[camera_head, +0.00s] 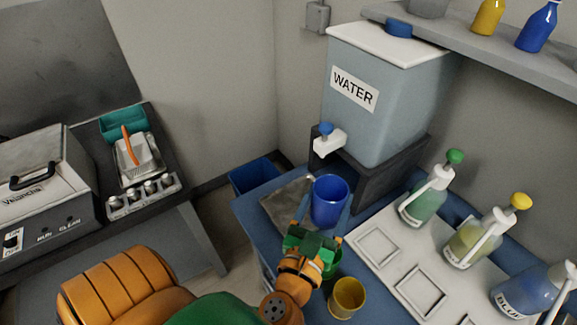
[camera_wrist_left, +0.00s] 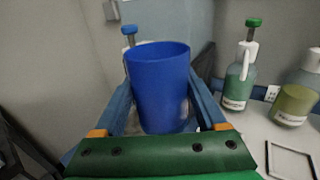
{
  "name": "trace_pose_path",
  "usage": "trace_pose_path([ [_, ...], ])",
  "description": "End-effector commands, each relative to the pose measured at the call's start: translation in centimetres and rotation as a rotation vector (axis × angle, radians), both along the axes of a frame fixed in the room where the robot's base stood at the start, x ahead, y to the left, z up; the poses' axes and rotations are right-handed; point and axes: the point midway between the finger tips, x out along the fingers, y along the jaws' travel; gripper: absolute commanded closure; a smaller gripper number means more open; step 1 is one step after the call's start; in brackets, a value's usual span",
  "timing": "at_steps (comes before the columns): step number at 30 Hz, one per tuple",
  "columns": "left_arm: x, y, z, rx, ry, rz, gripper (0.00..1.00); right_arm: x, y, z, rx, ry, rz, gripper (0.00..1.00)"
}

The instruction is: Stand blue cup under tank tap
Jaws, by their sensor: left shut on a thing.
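The blue cup (camera_head: 330,201) is upright between the fingers of my left gripper (camera_head: 321,222), which is shut on it. In the wrist view the cup (camera_wrist_left: 158,88) sits between the two blue fingers of the gripper (camera_wrist_left: 160,105). The water tank (camera_head: 384,102) stands on a dark stand. Its white tap (camera_head: 329,142) with a blue knob is on the front. In the head view the cup is below and slightly nearer than the tap; I cannot tell if it is directly under the spout or touching the surface. My right gripper is not in view.
A grey mat (camera_head: 286,203) lies on the blue table by the cup. A yellow cup (camera_head: 347,298) and a partly hidden green cup (camera_head: 334,262) stand nearer. A white board (camera_head: 393,272) with square frames and spray bottles (camera_head: 425,201) is to the right. A blue bin (camera_head: 254,175) stands behind left.

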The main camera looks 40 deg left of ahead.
Motion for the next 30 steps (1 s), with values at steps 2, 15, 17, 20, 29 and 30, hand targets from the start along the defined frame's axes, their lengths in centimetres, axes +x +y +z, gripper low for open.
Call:
trace_pose_path([
  [2,0.6,0.3,-1.0,0.003,0.005,-0.054,0.92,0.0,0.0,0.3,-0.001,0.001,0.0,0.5],
  [15,5.6,4.0,-6.1,0.007,-0.004,-0.179,0.92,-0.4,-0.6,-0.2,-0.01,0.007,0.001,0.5],
  [17,7.1,5.2,-6.9,0.005,-0.004,-0.177,0.92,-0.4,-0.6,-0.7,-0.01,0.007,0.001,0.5],
  [20,9.0,6.6,-8.6,0.004,-0.003,-0.178,0.92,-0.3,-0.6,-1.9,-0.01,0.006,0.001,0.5],
  [29,12.0,8.7,-13.2,0.001,-0.003,-0.179,0.92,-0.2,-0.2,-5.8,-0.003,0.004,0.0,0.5],
  [30,12.3,8.9,-13.8,0.001,-0.003,-0.179,0.92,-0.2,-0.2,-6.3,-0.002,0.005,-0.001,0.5],
])
